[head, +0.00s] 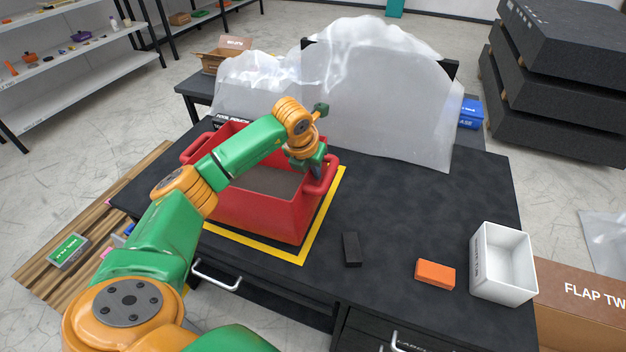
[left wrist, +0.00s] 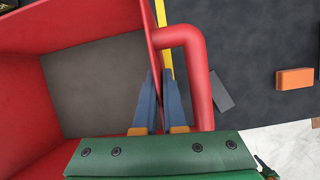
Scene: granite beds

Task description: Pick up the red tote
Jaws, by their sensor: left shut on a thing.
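The red tote (head: 265,215) is an open box with a loop handle on each end. It stands inside a yellow outline on the black workbench in the head view. In the left wrist view, the tote's wall (left wrist: 90,30) and right handle (left wrist: 203,85) are close up. My left gripper (head: 316,172) comes down from above at the tote's right end. Its blue-grey fingers (left wrist: 160,75) straddle the red end wall beside the handle and are shut on it. The tote looks upright; its grey inside bottom shows no contents. My right gripper is not in view.
A black block (head: 351,249), an orange block (head: 435,274) and a white bin (head: 504,262) are on the bench (head: 410,205) to the right. Translucent plastic sheeting (head: 375,95) stands behind the tote. Bare bench top lies right of the tote.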

